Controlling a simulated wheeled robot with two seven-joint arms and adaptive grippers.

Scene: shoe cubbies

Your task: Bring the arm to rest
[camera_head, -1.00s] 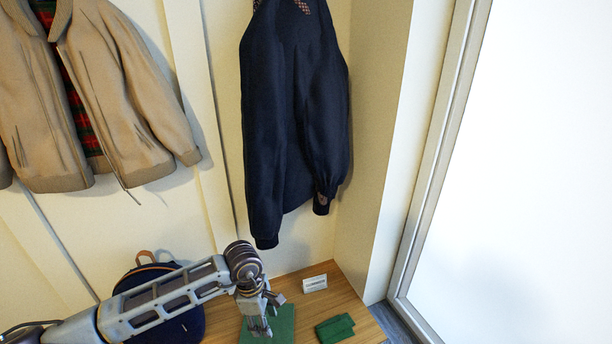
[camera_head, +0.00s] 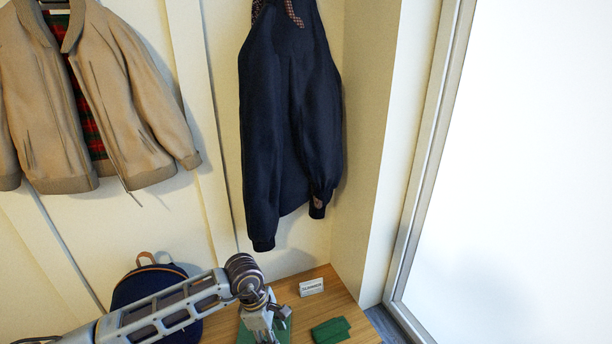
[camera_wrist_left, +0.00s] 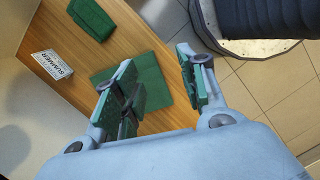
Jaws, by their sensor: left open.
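My left arm enters the head view from the lower left. Its gripper (camera_head: 266,337) hangs over the green mat (camera_head: 284,333) on the wooden bench, cut off by the bottom edge. In the left wrist view my left gripper (camera_wrist_left: 158,72) is open, with green-padded fingers apart and nothing between them. The green mat (camera_wrist_left: 152,82) lies flat below the fingers there. Its gap from the gripper cannot be judged exactly. My right gripper is not in view.
The wooden bench (camera_head: 338,301) holds a white label card (camera_head: 311,287) and a small folded green cloth (camera_head: 330,330). A dark blue backpack (camera_head: 150,285) stands behind my arm. A beige jacket (camera_head: 110,90) and a navy jacket (camera_head: 290,120) hang above. A bright framed pane stands right.

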